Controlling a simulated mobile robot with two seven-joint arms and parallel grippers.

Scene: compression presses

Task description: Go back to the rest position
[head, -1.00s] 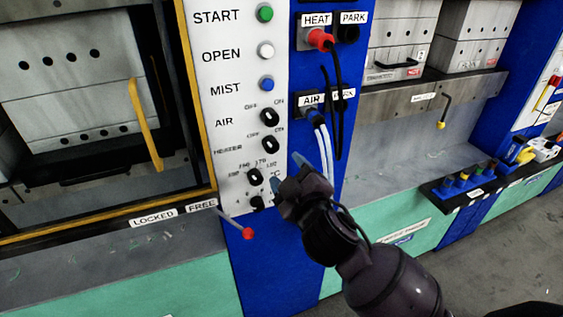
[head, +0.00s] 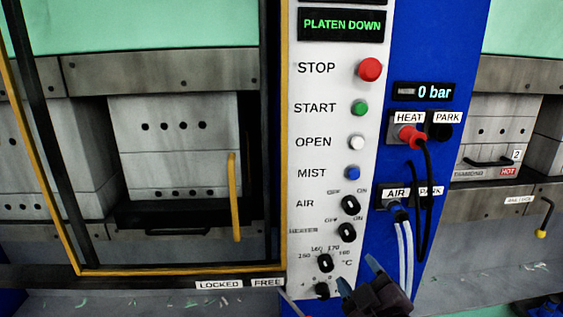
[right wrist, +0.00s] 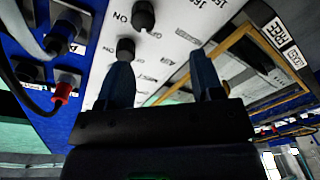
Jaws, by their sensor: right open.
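My right gripper (head: 358,280) is at the bottom of the head view, in front of the lower end of the white control panel (head: 318,90) and the blue column. Its two blue fingertips are apart with nothing between them; this also shows in the right wrist view, where the gripper (right wrist: 165,82) points at the panel and its black knobs (right wrist: 126,48). I cannot tell whether a fingertip touches the lowest knob (head: 322,289).
The press door's yellow handle (head: 235,197) is left of the panel. A red HEAT plug (head: 410,135) and blue AIR plug (head: 397,212) with hanging hoses are close above my right gripper. A display reads PLATEN DOWN (head: 342,25). A lever with a yellow tip (head: 541,233) is at right.

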